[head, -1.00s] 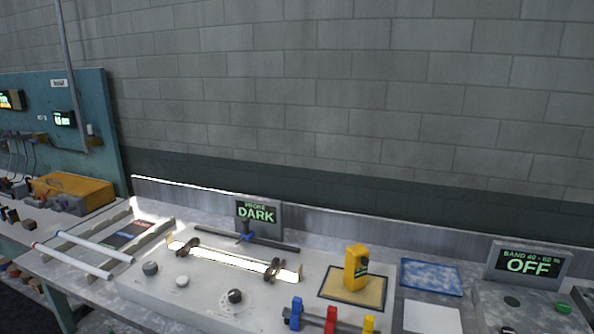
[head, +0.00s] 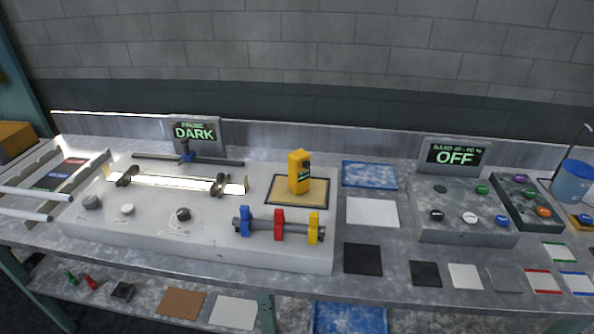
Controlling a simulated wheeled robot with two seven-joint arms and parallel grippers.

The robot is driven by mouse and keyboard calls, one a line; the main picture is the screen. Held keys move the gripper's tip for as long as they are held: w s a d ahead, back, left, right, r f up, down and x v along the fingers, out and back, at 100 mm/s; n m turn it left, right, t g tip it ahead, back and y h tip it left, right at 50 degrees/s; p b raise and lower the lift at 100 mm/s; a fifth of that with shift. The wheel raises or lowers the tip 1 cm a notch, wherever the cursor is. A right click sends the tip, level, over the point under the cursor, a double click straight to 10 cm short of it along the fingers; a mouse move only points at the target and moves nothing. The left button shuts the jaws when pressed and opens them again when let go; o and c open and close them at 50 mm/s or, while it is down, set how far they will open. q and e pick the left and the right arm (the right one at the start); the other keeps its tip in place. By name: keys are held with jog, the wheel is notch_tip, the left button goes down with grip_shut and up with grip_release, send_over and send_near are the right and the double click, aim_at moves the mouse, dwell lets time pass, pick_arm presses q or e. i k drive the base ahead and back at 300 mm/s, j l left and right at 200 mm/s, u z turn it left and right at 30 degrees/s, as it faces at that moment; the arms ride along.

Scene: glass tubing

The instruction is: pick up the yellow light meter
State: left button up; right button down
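The yellow light meter (head: 299,172) stands upright on a tan pad with a dark border (head: 314,190), on the right part of the pale bench unit (head: 150,230). It has a small dark face on its front right side. Nothing touches it from above. Neither of my grippers shows in the head view.
A bar with blue, red and yellow clamps (head: 279,225) sits in front of the meter. A lit tube (head: 175,182) in dark holders lies to its left, with a "DARK" display (head: 194,134) behind. A blue tray (head: 369,174), white sheet (head: 372,212) and "OFF" display (head: 456,155) are right.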

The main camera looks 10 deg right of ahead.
aim_at(299, 177)
jog(key=l+u, duration=0.35)
jog(key=u, duration=0.15)
jog(key=l+u, duration=0.5)
jog(key=j, duration=0.1)
